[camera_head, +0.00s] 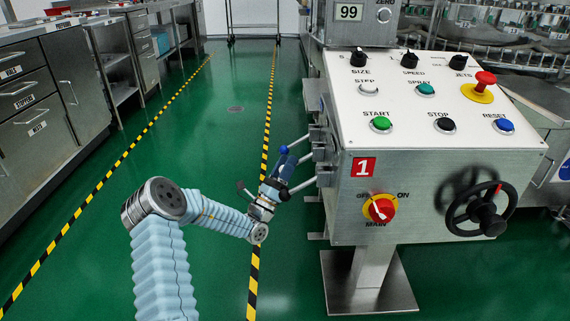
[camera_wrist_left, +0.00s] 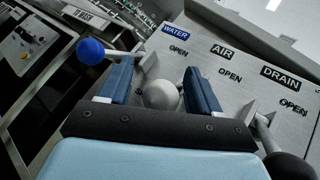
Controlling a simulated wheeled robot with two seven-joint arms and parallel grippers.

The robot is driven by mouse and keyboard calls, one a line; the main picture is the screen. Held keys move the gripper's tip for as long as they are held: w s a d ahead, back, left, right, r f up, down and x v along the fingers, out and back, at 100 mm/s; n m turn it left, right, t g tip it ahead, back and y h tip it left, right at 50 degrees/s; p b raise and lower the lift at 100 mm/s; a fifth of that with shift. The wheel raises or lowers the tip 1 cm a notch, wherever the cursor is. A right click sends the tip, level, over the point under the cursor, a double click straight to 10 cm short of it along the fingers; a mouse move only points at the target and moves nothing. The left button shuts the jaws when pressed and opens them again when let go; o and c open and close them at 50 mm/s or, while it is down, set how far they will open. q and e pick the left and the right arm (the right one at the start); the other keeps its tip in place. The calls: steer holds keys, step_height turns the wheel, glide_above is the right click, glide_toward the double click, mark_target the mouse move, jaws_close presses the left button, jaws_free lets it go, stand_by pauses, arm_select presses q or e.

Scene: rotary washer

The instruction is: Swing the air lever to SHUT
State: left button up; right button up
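In the left wrist view, the side panel (camera_wrist_left: 210,62) carries the labels WATER, AIR (camera_wrist_left: 222,52) and DRAIN, each with OPEN below. A grey ball knob (camera_wrist_left: 160,95), apparently the air lever's, sits between the two blue fingers of my left gripper (camera_wrist_left: 158,77). The fingers look apart, with a narrow gap beside the knob. The air lever's rod is mostly hidden. In the head view my left gripper (camera_head: 279,177) is at the levers on the left side of the console (camera_head: 400,190). The SHUT marking cannot be made out. My right gripper is not in view.
The blue-knobbed water lever (camera_wrist_left: 92,51) stands close left of my fingers, and the black-knobbed drain lever (camera_wrist_left: 290,165) is close on the right. Steel cabinets (camera_head: 38,110) line the far left. The green floor (camera_head: 215,130) between is clear.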

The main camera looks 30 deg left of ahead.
arm_select(q)
steer(key=shift+d, duration=0.15)
steer(key=v, duration=1.4)
steer(key=shift+p, duration=0.35)
steer(key=shift+r, duration=0.1)
